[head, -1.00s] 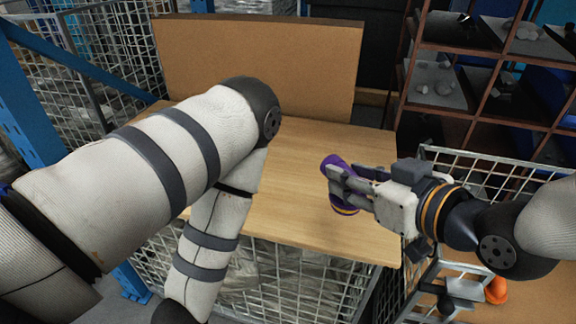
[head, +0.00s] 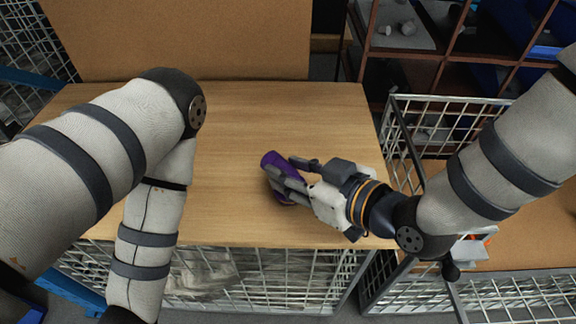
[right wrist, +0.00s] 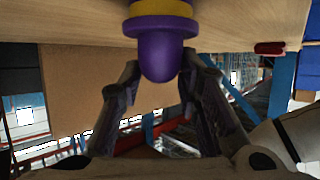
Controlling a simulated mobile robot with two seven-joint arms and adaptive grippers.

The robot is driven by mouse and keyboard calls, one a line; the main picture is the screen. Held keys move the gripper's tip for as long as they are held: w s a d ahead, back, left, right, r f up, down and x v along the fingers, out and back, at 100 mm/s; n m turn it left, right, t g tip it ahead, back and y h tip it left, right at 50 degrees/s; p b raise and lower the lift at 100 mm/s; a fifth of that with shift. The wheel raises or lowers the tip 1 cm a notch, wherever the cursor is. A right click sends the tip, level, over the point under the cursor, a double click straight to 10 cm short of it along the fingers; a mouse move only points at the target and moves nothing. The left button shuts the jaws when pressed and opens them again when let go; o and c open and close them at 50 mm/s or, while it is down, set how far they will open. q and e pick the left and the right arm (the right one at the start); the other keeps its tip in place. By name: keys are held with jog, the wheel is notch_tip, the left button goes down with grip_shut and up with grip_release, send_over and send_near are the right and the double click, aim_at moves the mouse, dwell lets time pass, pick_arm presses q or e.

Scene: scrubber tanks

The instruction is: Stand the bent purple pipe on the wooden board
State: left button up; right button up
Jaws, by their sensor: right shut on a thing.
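The bent purple pipe (head: 269,159) is in the fingers of my right gripper (head: 281,176), which is shut on it over the front right part of the wooden board (head: 310,115). In the right wrist view, a rounded purple pipe end (right wrist: 158,48) with a yellow band sits between the two fingers of my right gripper (right wrist: 160,78). The fingers hide part of the pipe in the head view. I cannot tell whether the pipe touches the board. My left arm reaches across the left side, and its gripper is out of view.
An upright brown panel (head: 185,40) stands along the board's back edge. A wire mesh cage (head: 270,275) is below the front edge, and another mesh cage (head: 445,125) is at right. Shelves (head: 440,50) stand at the back right. The board's middle is clear.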

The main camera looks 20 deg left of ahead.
jog(key=shift+s+d+f, duration=0.1)
jog(key=shift+s+d, duration=0.05)
jog(key=shift+s, duration=0.1)
grip_shut()
jog(key=shift+d, duration=0.2)
jog(key=shift+w, duration=0.1)
jog(key=o, duration=1)
grip_release()
jog(key=shift+o, duration=1)
pick_arm(q)
jog(key=shift+s+d, duration=0.2)
jog(key=shift+s, duration=0.05)
